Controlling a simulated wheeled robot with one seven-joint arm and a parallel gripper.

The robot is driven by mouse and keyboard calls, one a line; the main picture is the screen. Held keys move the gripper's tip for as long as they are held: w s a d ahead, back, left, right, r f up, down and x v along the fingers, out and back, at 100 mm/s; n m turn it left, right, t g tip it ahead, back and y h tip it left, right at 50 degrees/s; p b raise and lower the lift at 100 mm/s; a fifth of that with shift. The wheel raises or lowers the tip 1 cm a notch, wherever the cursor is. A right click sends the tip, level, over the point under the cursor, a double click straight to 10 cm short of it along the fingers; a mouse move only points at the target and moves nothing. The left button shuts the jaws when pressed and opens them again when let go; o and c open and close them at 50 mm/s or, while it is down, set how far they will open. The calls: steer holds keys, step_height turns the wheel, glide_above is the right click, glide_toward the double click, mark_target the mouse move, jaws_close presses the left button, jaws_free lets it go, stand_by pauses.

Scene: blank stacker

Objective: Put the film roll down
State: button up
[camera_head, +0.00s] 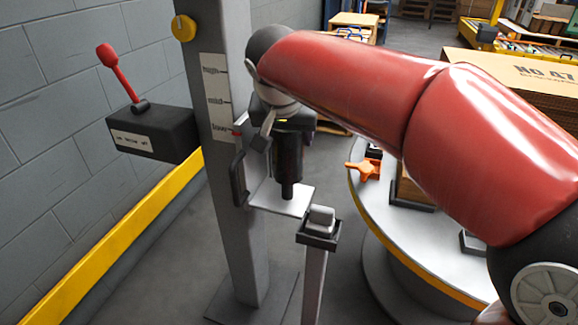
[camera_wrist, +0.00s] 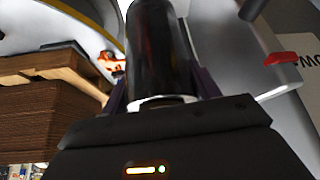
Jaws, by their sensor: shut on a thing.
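The film roll (camera_head: 288,158) is a dark, glossy, upright cylinder with a narrower core end at the bottom. My gripper (camera_head: 290,127) is above it at the end of the red arm, shut on its upper part. In the wrist view the roll (camera_wrist: 158,45) runs away from the dark palm between the two fingers (camera_wrist: 160,85). The roll's lower end is over a small pale plate (camera_head: 283,202) on the grey column. I cannot tell whether it touches the plate. The roll's top is hidden by my gripper.
The grey column (camera_head: 228,150), with a level scale, stands just left of the roll. A post with a small pale block (camera_head: 320,219) stands in front. A round turntable (camera_head: 400,236) with a carton pallet is right. A black box with a red lever (camera_head: 122,75) is left.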

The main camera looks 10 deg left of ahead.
mark_target(285, 138)
steer(key=shift+f+b, duration=0.55)
steer(key=shift+f, duration=2.05)
steer(key=shift+f, duration=0.2)
steer(key=o, duration=1.2)
steer(key=shift+o, duration=0.2)
steer(key=shift+s+r, duration=0.15)
steer(key=shift+r, duration=0.3)
steer(key=p+v, duration=0.2)
steer(key=v, duration=0.9)
steer(key=shift+s+r, duration=0.1)
steer(key=shift+r, duration=0.05)
